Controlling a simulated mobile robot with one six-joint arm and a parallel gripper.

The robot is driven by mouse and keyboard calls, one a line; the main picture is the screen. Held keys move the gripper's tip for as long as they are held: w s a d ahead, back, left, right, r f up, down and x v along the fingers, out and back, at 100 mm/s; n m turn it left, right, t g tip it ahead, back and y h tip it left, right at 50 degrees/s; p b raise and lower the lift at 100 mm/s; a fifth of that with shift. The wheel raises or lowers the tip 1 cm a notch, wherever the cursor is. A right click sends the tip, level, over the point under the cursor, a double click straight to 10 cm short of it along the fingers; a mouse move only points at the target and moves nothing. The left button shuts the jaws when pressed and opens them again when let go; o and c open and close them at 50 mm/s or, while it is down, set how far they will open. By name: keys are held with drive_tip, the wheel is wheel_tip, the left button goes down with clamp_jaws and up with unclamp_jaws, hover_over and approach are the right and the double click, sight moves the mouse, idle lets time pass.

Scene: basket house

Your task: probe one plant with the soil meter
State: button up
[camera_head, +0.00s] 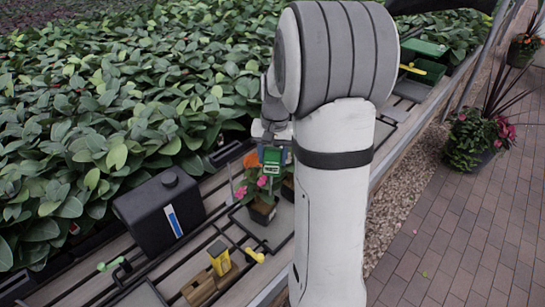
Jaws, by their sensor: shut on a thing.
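My gripper (271,148) points down over the bench and is shut on the green soil meter (271,162). The meter's lower end is lost among leaves, so I cannot tell whether its probe touches soil. A potted plant (262,208) with pink flowers and a dark square pot stands just below the meter, on a grey tray (279,232). Another plant (288,187) beside it is partly hidden by my arm. An orange bloom (254,158) shows behind the gripper.
A black jug (160,212) stands left of the plants. A yellow-and-black item (219,257), a wooden block (205,286) and a yellow-ended tool (254,255) lie in front. Dense leafy plants (110,100) fill the back. A green crate (424,50) stands at the far right.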

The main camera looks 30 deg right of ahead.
drive_tip(key=shift+w+d+r+p, duration=0.25)
drive_tip(key=shift+r+p, duration=0.65)
drive_tip(key=shift+r, duration=0.3)
drive_tip(key=shift+w+d+r+p, duration=0.25)
drive_tip(key=shift+r+p, duration=0.6)
drive_tip(key=shift+r, duration=0.4)
drive_tip(key=shift+w+d+r+p, duration=0.15)
drive_tip(key=shift+w+r+p, duration=0.1)
drive_tip(key=shift+r+p, duration=0.8)
drive_tip(key=shift+r, duration=0.1)
